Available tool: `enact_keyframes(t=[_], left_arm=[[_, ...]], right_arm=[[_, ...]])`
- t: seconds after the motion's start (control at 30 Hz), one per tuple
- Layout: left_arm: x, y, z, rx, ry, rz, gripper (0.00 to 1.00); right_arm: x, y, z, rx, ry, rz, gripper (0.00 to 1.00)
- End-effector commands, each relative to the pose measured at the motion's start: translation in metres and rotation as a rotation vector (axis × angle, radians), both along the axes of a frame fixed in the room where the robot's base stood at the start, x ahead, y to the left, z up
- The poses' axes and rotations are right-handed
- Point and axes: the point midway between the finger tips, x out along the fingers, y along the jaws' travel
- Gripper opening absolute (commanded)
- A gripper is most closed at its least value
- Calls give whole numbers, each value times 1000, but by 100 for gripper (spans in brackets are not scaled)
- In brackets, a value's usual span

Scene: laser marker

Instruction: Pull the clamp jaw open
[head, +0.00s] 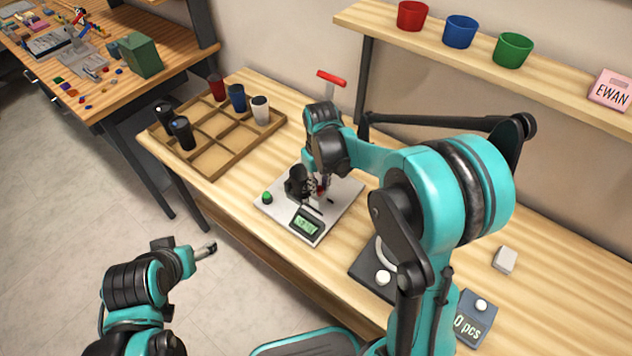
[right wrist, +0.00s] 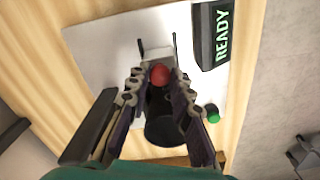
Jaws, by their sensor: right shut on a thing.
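The marker's white base plate (head: 335,213) lies on the wooden bench and also shows in the right wrist view (right wrist: 100,45). On it is the clamp, with a pale block (right wrist: 156,53) and a red knob (right wrist: 159,74). A black cylinder (right wrist: 163,120) lies beside the knob; it shows dark in the head view (head: 296,184). My right gripper (right wrist: 158,82) is over the clamp, its two fingers shut on the red knob. How far the jaw stands open is hidden by the fingers. My left gripper (head: 206,249) is off the bench's front, away from the clamp.
The display (right wrist: 212,38) reads READY, and a green button (head: 267,198) is near it. A red-topped post (head: 332,78) rises behind. A divided wooden tray (head: 213,158) with several tumblers is at left. A dark scale (head: 368,266) and a shelf of cups (head: 460,31) are at right.

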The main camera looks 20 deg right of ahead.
Motion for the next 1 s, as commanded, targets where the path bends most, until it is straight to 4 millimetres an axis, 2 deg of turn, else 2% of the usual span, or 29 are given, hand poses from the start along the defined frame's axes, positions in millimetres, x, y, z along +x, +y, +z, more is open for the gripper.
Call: enact_keyframes(t=[0.1, 0.13, 0.2, 0.5, 0.63, 1.0], left_arm=[[0, 0, -1, 0, 0, 0, 76], [0, 0, -1, 0, 0, 0, 76], [0, 0, -1, 0, 0, 0, 76], [0, 0, 0, 0, 0, 0, 76], [0, 0, 0, 0, 0, 0, 76], [0, 0, 0, 0, 0, 0, 76]], right_arm=[[-2, -2, -1, -4, 7, -2, 0], [-2, -2, -1, -4, 7, -2, 26], [-2, -2, -1, -4, 7, -2, 43], [-1, -1, 0, -3, 4, -1, 43], [-1, -1, 11, -2, 4, -1, 43], [-2, -2, 87, -3, 4, -1, 43]])
